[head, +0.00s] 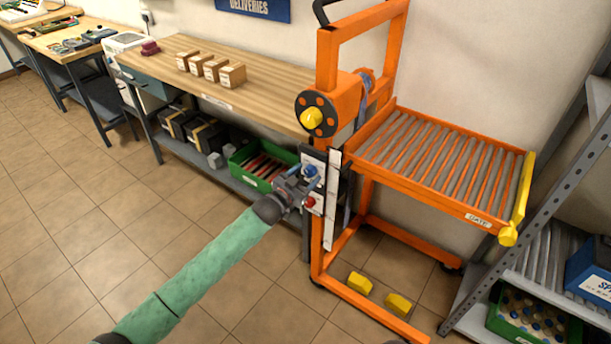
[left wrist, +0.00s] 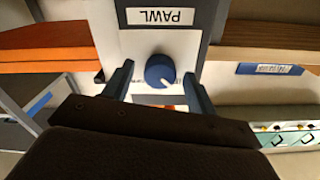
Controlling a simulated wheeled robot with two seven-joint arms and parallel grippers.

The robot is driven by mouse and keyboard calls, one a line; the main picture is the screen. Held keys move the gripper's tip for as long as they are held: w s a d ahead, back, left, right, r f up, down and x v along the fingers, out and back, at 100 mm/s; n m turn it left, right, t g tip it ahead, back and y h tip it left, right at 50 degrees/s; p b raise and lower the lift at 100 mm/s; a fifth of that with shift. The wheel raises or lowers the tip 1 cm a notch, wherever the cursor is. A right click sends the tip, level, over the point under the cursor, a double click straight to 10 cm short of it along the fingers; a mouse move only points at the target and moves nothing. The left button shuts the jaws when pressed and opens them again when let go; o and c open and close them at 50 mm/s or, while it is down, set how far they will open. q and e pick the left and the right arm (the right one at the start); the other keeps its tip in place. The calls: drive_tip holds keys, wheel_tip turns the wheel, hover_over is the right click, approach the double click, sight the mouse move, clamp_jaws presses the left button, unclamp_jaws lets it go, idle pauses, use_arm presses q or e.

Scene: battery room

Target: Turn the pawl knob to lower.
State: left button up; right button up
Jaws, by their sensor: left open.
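The blue pawl knob (head: 310,170) is on the control panel of the orange lift stand. In the left wrist view the round knob (left wrist: 160,70) has a white mark toward its lower right edge. A PAWL label (left wrist: 161,17) shows upside down on the panel beside it. My left gripper (head: 298,181) is at the panel, open. In the left wrist view its two fingers (left wrist: 158,77) stand on either side of the knob, with gaps visible. Any lettering for the knob's positions is too hidden to read. My right gripper is not in view.
A red button (head: 310,202) sits just below the knob. The orange lift stand (head: 327,100) carries a roller platform (head: 440,160) to the right. A wooden workbench (head: 265,82) stands behind, with a green crate (head: 254,181) under it. The floor at the left is clear.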

use_arm(q)
drive_tip(key=c, duration=1)
